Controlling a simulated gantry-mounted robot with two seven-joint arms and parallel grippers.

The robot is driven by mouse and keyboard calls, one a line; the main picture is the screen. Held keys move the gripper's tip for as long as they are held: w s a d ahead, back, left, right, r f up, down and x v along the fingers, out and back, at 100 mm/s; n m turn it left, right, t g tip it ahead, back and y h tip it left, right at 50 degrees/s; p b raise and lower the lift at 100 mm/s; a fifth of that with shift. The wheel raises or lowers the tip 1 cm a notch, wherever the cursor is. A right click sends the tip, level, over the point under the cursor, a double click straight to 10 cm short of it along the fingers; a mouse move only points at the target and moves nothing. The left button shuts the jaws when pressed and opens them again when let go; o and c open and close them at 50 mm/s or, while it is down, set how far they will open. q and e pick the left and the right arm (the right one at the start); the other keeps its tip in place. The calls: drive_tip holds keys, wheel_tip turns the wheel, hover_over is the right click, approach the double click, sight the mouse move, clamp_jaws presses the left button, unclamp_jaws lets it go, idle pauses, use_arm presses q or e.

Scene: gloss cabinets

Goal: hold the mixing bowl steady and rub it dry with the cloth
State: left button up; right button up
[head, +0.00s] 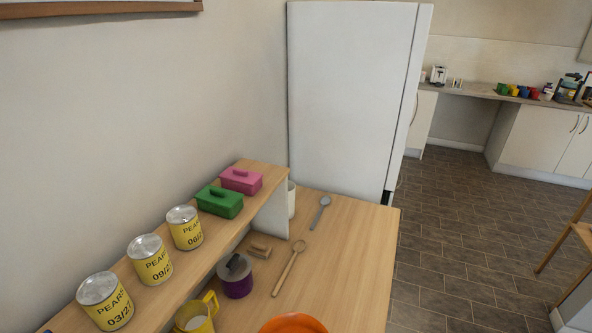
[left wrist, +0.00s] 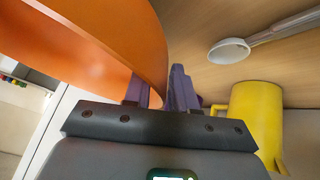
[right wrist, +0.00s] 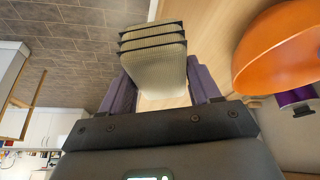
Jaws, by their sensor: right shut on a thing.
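The orange mixing bowl (head: 293,323) shows only as a rim at the bottom edge of the head view. In the left wrist view the bowl (left wrist: 95,35) fills the upper left, and its edge comes down to the fingers of my left gripper (left wrist: 168,85). Whether those fingers press on the rim is unclear. In the right wrist view my right gripper (right wrist: 160,88) is shut on a folded beige cloth (right wrist: 153,70) with dark stripes. The bowl (right wrist: 283,55) is to the right of the cloth, apart from it. Neither gripper shows in the head view.
A yellow mug (head: 195,316), a purple lidded pot (head: 237,277), a wooden spoon (head: 288,268) and a grey spoon (head: 320,212) are on the wooden counter (head: 350,260). A raised shelf (head: 160,292) at left carries yellow cans and two lidded boxes. The counter's right side is clear.

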use_arm(q)
drive_tip(key=shift+c, duration=0.4)
clamp_jaws()
use_arm(e)
drive_tip(key=shift+w+a, duration=0.1)
use_arm(q)
drive_tip(key=shift+f, duration=0.1)
use_arm(e)
drive_tip(key=w+a+r, duration=0.3)
drive_tip(key=w+a, duration=0.1)
drive_tip(key=a, duration=0.7)
drive_tip(key=w+a+r, duration=0.3)
drive_tip(key=w+a, duration=0.1)
drive_tip(key=a, duration=0.6)
drive_tip(key=shift+s+a+f, duration=0.1)
drive_tip(key=shift+f, duration=0.95)
drive_tip(key=shift+s+a+f, duration=0.1)
drive_tip(key=shift+f, duration=0.9)
